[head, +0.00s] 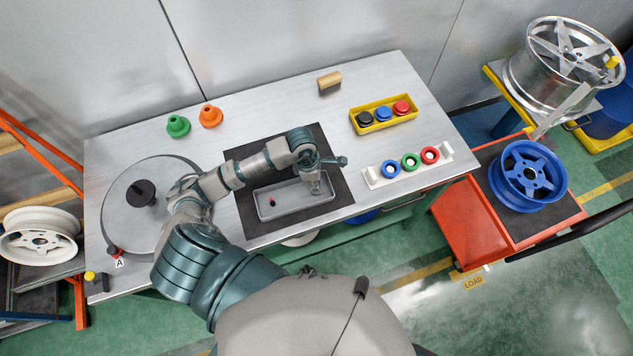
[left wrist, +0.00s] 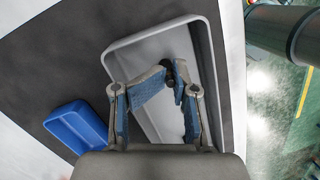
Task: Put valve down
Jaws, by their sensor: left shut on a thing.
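My left gripper (head: 316,184) points down over the right end of a grey tray (head: 262,213) on the dark mat. In the left wrist view, its fingers (left wrist: 172,84) are shut on a small dark piece, seemingly the valve (left wrist: 171,76), mostly hidden between the fingertips. The fingers are over the grey tray (left wrist: 128,48); I cannot tell whether the piece touches the tray floor. A small red and black part (head: 272,201) lies in the left part of the tray. My right gripper is not in view.
A blue bin (left wrist: 75,125) lies beside the tray. A yellow tray (head: 384,124) with several coloured caps and a white rack (head: 407,165) of coloured rings stand to the right. Green and orange cones (head: 178,126) stand behind. A round plate (head: 125,210) is at left.

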